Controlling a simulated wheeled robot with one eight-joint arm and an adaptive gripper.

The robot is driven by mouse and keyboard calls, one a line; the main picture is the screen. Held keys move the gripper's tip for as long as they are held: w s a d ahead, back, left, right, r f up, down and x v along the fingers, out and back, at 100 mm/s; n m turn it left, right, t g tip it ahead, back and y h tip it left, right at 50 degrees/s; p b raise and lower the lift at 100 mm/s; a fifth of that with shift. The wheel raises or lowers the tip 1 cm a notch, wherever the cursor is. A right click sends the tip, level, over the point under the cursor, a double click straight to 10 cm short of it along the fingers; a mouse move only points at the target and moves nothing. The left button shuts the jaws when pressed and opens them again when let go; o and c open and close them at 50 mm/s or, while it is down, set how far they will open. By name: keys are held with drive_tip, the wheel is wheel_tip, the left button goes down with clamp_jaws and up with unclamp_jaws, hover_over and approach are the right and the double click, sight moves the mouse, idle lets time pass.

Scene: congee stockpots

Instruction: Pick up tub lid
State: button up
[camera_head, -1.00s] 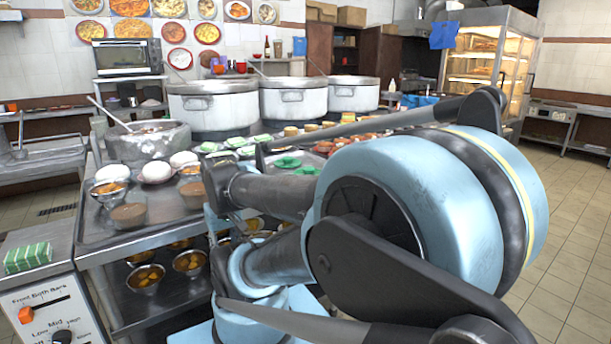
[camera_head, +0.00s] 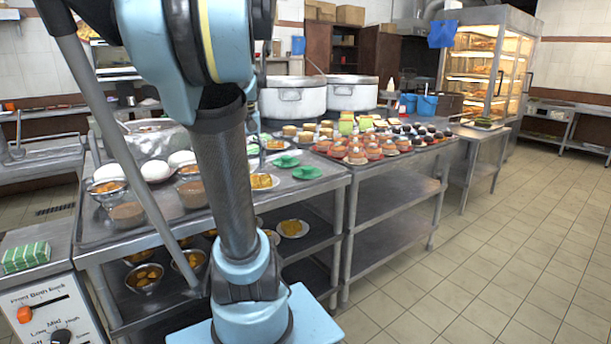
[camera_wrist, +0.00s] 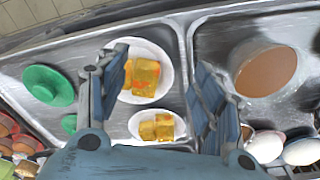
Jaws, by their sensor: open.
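Two green tub lids lie on the steel table in the head view, one further back (camera_head: 285,161) and one nearer the right edge (camera_head: 307,172). In the wrist view, a round green lid with a raised centre (camera_wrist: 48,86) lies left of my gripper (camera_wrist: 160,72); part of another green piece (camera_wrist: 69,124) shows below it. My gripper is open, its fingers spread and empty above plates of yellow food (camera_wrist: 143,74). The lid is outside the fingers, apart from them. In the head view my arm hides the gripper.
A tub of brown liquid (camera_wrist: 268,72) and white round items (camera_wrist: 265,146) are right of my gripper. Stockpots (camera_head: 292,99) stand behind the lids. Pastries (camera_head: 370,148) crowd the table to the right. The tiled floor at right is clear.

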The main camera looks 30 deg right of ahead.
drive_tip(key=w+d+r+m, duration=0.1)
drive_tip(key=w+d+r, duration=0.2)
drive_tip(key=d, duration=0.3)
drive_tip(key=w+d+r+m, duration=0.1)
drive_tip(key=w+d+r, duration=0.2)
drive_tip(key=d, duration=0.4)
drive_tip(key=r+m+g, duration=0.1)
drive_tip(key=r+m, duration=0.1)
hover_over(307, 167)
drive_tip(key=f, duration=1.2)
drive_tip(key=shift+s+a, duration=0.1)
drive_tip(key=shift+a, duration=0.1)
drive_tip(key=shift+d+f, duration=0.15)
drive_tip(key=shift+f, duration=1.2)
drive_tip(key=shift+d+f, duration=0.1)
drive_tip(key=shift+f, duration=1.2)
drive_tip(key=c, duration=0.9)
